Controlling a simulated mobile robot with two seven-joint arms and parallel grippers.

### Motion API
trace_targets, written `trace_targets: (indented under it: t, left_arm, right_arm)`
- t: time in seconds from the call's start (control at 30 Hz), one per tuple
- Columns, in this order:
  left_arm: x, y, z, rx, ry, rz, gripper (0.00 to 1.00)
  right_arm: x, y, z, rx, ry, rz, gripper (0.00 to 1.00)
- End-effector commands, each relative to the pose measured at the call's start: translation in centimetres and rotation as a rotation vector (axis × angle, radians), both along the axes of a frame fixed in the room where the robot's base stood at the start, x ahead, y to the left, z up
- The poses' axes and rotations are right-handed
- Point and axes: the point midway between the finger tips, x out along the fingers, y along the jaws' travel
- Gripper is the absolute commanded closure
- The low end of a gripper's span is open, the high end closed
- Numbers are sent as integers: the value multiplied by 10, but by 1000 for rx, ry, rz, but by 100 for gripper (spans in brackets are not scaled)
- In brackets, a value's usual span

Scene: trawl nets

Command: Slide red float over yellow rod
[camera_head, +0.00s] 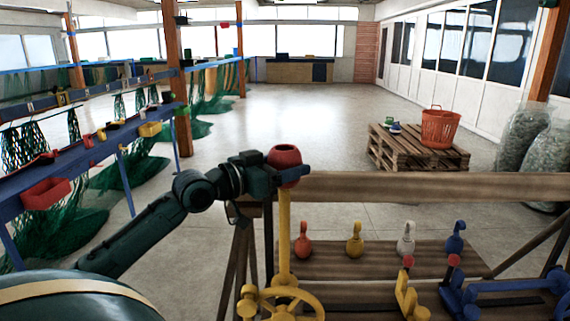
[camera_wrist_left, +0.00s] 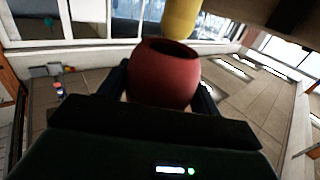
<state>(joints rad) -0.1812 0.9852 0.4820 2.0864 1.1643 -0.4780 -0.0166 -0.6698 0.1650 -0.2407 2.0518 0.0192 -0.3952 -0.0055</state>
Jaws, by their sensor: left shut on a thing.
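The red float (camera_head: 284,158) is a rounded ball with a dark hole, held by my left gripper (camera_head: 290,173). In the head view it is directly above the upright yellow rod (camera_head: 284,235), at about the rod's top end. In the left wrist view the red float (camera_wrist_left: 165,78) sits between the fingers of my left gripper (camera_wrist_left: 165,88). The yellow rod (camera_wrist_left: 182,18) comes in from the top there and ends by the float's hole rim. I cannot tell whether its tip is inside the hole. My right gripper is not in view.
A wooden beam (camera_head: 430,186) runs right from beside the rod. A pallet (camera_head: 385,150) with an orange basket (camera_head: 439,128) stands behind. A blue net rack (camera_head: 85,150) is at left.

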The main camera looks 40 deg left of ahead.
Motion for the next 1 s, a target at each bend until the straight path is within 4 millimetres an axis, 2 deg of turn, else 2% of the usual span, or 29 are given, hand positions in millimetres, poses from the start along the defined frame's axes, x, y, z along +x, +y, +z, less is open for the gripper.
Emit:
trace_targets:
  t: [0.6,1.0]
  left_arm:
    - [0,0,-46,-1,0,0,60]
    - [0,0,-57,-1,-1,0,60]
  right_arm:
    - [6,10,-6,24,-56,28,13]
    - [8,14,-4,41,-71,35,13]
